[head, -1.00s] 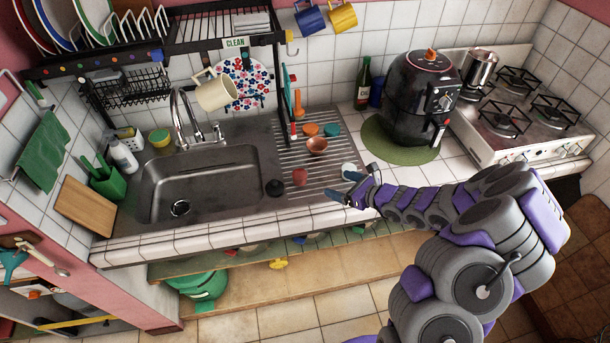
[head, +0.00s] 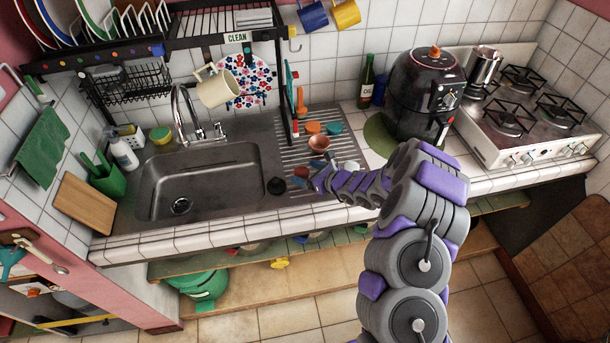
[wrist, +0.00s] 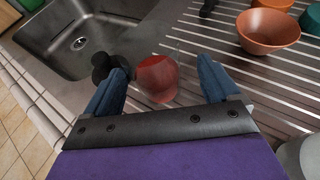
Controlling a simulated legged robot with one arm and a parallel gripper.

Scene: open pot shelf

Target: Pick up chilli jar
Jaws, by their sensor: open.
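The likely chilli jar is a small reddish, glassy jar (wrist: 157,78) in the wrist view. It stands on the ribbed steel drainboard beside the sink. My gripper (wrist: 160,88) is open, with one blue finger on each side of the jar. I cannot tell whether either finger touches it. In the head view the jar is mostly hidden by my gripper (head: 308,180), which is low over the drainboard's front part.
A black object (wrist: 108,62) lies close by my left finger. A terracotta bowl (wrist: 266,30) sits behind on the drainboard (head: 290,155). The sink basin (head: 205,185) is to the left. A black air fryer (head: 425,95) stands on the right.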

